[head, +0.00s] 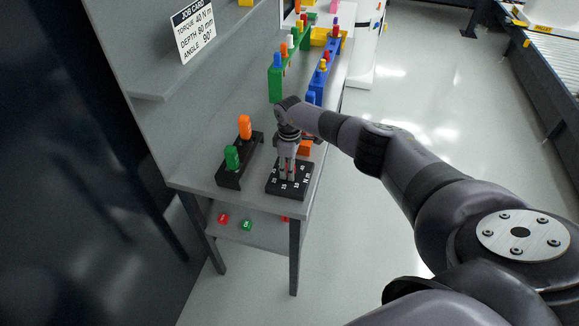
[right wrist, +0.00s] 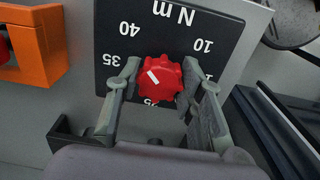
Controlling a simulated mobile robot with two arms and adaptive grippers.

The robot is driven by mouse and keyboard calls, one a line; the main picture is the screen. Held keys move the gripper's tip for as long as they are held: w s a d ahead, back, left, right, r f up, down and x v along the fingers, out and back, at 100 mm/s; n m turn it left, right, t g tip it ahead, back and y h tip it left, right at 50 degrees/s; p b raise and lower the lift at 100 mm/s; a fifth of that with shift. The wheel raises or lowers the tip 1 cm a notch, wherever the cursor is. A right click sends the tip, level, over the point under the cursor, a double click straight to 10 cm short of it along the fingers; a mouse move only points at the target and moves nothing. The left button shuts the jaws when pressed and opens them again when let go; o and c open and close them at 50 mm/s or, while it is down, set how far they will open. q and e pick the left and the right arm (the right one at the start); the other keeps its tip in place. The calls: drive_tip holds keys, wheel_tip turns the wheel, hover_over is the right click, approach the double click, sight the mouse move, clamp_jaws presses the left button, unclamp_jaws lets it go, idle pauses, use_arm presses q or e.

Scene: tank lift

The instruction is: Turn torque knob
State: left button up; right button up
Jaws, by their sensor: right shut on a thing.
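The red torque knob (right wrist: 160,78) sits on a dark dial block marked N m (right wrist: 175,22). In the right wrist view the numbers are upside down, and some are hidden by the fingers. The knob's white line slants to the upper left, toward the side with 35 and 40; the exact reading is unclear. My right gripper (right wrist: 158,84) is shut on the knob, one finger on each side. In the head view my right gripper (head: 288,170) points down over the dial block (head: 290,190) and hides the knob. The left gripper is out of view.
A job card (head: 193,30) reads torque 40 N m, depth 80 mm, angle 90°. A black rack (head: 232,180) with green and orange pieces stands left of the dial. An orange block (head: 305,147) is close behind. Green and blue racks stand farther back. The table's right edge is near.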

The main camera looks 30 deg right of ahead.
drive_tip(key=o, duration=1.2)
drive_tip(key=shift+c, duration=0.2)
drive_tip(key=shift+r, duration=0.1)
wheel_tip(320, 180, up, 12)
